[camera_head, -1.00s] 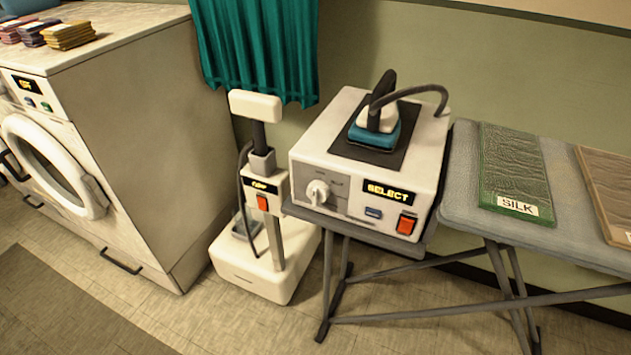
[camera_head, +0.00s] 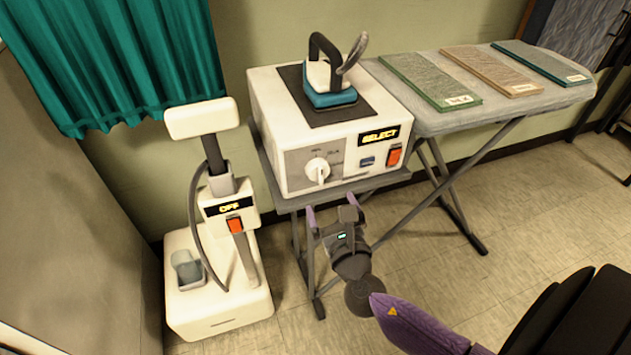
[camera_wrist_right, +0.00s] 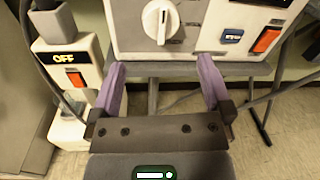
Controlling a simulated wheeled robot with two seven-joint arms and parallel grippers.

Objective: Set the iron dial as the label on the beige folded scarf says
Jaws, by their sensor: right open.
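The iron station's white dial (camera_head: 317,169) is on the front panel of the white box, and it also shows in the right wrist view (camera_wrist_right: 158,20). The display (camera_head: 378,136) reads SELECT. The beige folded scarf (camera_head: 492,70) lies on the ironing board between a green and a teal one; its label (camera_head: 523,89) is too small to read. My right gripper (camera_head: 331,208) is open and empty, below and in front of the dial, apart from it. In the right wrist view its purple fingers (camera_wrist_right: 160,80) are spread below the dial. My left gripper is out of view.
An iron (camera_head: 330,85) stands on the dark pad on top of the box. An orange switch (camera_head: 394,155) and a blue button (camera_head: 367,162) sit right of the dial. A white steamer (camera_head: 218,285) reading OFF stands at the left. The ironing board (camera_head: 440,121) extends right.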

